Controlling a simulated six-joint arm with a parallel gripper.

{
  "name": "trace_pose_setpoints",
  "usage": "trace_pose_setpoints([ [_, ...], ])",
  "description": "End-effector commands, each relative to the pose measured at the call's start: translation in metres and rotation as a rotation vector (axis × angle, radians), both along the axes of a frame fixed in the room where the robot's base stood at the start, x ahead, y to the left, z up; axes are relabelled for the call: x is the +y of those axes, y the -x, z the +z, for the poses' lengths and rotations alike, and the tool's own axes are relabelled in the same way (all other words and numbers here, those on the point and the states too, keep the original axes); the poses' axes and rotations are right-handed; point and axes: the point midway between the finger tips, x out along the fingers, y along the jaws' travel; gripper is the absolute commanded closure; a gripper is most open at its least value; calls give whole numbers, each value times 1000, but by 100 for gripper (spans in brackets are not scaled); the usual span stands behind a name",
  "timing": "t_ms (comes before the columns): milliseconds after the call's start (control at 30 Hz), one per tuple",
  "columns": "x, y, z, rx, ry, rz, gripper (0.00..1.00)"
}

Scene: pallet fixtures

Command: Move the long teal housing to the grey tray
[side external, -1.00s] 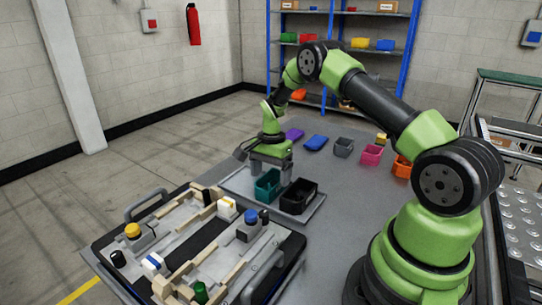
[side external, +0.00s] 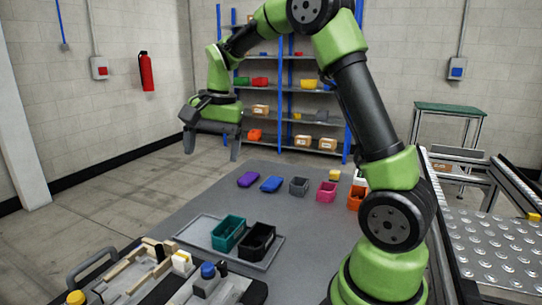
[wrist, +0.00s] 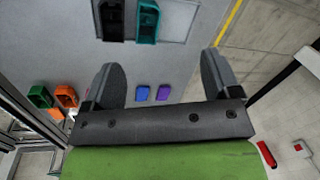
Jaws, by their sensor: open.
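The long teal housing (side external: 228,233) is an open-topped box. It stands upright in the grey tray (side external: 197,231), beside a black open-topped box (side external: 257,242). In the wrist view the teal housing (wrist: 147,21) is at the top, with the tray's bare floor (wrist: 180,22) to its right. My gripper (side external: 212,146) is raised well above the table, behind the tray in the side view. Its fingers (wrist: 160,68) are spread apart with nothing between them, clear of the housing.
Purple (side external: 248,179) and blue (side external: 271,184) pieces, a grey bin (side external: 299,187), a pink bin (side external: 326,192) and an orange bin (side external: 356,197) line the table's far part. A fixture pallet (side external: 150,285) is at the near left. Table between tray and bins is clear.

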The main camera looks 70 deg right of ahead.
Motion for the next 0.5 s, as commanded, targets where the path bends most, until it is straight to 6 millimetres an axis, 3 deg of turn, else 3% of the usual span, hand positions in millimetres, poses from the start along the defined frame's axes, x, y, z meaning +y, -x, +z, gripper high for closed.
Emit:
trace_pose_setpoints([
  [33,17,13,20,-52,16,72,17],
  [200,61,64,58,-201,68,305,17],
  [333,88,109,70,-317,113,476,17],
  [500,110,158,67,-446,167,655,17],
])
